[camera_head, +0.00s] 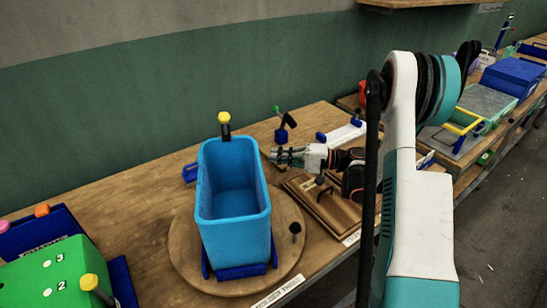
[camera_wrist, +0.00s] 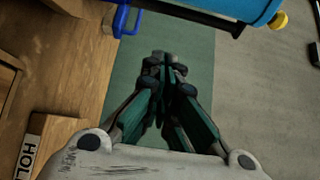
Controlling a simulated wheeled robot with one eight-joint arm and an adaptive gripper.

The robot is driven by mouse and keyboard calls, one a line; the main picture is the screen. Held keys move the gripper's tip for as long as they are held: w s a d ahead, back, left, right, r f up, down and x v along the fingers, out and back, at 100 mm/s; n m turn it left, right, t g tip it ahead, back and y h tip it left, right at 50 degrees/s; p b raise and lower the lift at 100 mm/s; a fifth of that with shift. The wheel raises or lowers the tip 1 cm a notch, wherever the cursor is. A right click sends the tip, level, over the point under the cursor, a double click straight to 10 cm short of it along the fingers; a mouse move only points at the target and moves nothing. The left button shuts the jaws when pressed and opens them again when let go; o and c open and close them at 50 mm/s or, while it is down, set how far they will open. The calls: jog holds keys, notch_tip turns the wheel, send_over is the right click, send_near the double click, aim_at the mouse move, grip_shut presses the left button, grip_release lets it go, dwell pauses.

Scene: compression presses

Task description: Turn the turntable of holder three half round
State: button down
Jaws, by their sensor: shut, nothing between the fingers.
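The turntable (camera_head: 180,245) is a round wooden disc on the bench. A tall, empty blue bin (camera_head: 232,240) stands upright on it in a dark blue cradle (camera_head: 240,271). A dark knobbed peg (camera_head: 295,230) rises from the disc's right side. A label (camera_head: 277,293) on the bench edge in front seems to read "HOLDER THREE". My gripper (camera_head: 273,157) is shut and empty, right of the bin's upper part and apart from the peg. In the wrist view my gripper's fingers (camera_wrist: 165,62) meet, and part of the blue bin (camera_wrist: 225,8) shows at the top.
A yellow-topped post (camera_head: 225,123) stands behind the bin. A green-handled blue clamp (camera_head: 283,125) stands behind my gripper. A wooden board (camera_head: 330,213) lies right of the turntable, under my arm. A green box (camera_head: 55,275) with numbered marks is at the front left.

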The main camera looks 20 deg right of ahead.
jog(key=w+a+b, duration=0.1)
jog(key=a, duration=0.2)
jog(key=w+a+b, duration=0.1)
jog(key=a, duration=0.6)
jog(key=shift+w+b, duration=0.4)
jog(key=shift+w+a, duration=0.15)
jog(key=shift+w+a+n+g, duration=0.1)
jog(key=shift+a+n+g, duration=0.2)
jog(key=shift+g, duration=0.1)
